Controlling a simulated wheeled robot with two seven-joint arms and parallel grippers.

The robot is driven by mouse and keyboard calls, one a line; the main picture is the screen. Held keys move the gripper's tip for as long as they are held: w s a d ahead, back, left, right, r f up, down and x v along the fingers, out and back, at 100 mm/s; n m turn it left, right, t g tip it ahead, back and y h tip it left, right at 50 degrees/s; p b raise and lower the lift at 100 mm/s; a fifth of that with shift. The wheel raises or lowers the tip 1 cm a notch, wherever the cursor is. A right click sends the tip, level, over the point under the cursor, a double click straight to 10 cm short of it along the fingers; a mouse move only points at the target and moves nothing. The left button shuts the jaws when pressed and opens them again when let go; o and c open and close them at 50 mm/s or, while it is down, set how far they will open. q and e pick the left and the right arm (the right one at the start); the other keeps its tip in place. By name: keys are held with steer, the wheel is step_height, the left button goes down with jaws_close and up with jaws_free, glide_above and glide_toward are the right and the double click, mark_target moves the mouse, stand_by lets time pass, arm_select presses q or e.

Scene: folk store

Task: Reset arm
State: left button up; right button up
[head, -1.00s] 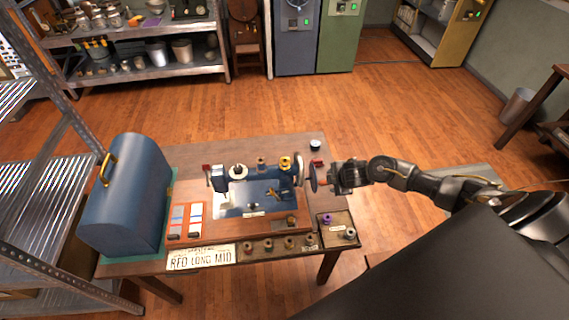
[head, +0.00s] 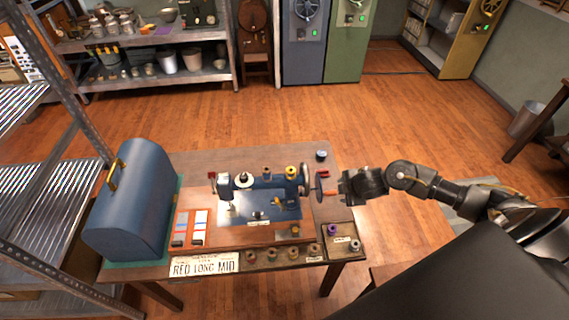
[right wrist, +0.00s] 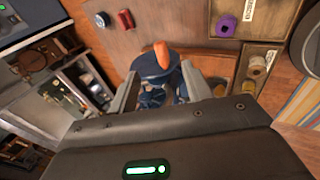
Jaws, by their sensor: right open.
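A blue sewing machine (head: 270,188) stands on a wooden base on the table. Its round handwheel (head: 319,187) with a reddish-orange handle (head: 331,193) is at its right end. My right gripper (head: 343,188) is just right of the handwheel. In the right wrist view its fingers (right wrist: 160,88) are apart, with a blue machine part and the orange handle (right wrist: 161,54) showing beyond and between them. I see no contact, but the exact gap is unclear. My left gripper is not in view.
A blue domed case (head: 133,205) stands at the table's left. A tray of spools (head: 290,253) and a plate reading "RED LONG MID" (head: 203,265) lie along the front edge. A metal shelf (head: 60,200) stands close left. The floor behind the table is clear.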

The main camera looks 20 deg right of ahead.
steer(key=s+a+m+y, duration=0.1)
steer(key=s+a+m, duration=0.55)
steer(key=a, duration=0.85)
steer(key=s+a+r+m+g, duration=0.1)
steer(key=s+m+g, duration=0.15)
steer(key=s, duration=0.65)
steer(key=s+a+r+m+g, duration=0.15)
steer(key=s+m, duration=0.25)
steer(key=s, duration=0.4)
step_height(320, 180, down, 35)
steer(key=s+b, duration=0.1)
steer(key=b, duration=0.7)
steer(key=s+d+f+b, duration=0.1)
steer(key=s+f+b, duration=0.2)
steer(key=s+f, duration=0.5)
steer(key=s+d+f+n+g+b, duration=0.1)
steer(key=s+f+b, duration=0.2)
steer(key=s+f, duration=0.5)
step_height(320, 180, down, 5)
steer(key=shift+s+d, duration=0.2)
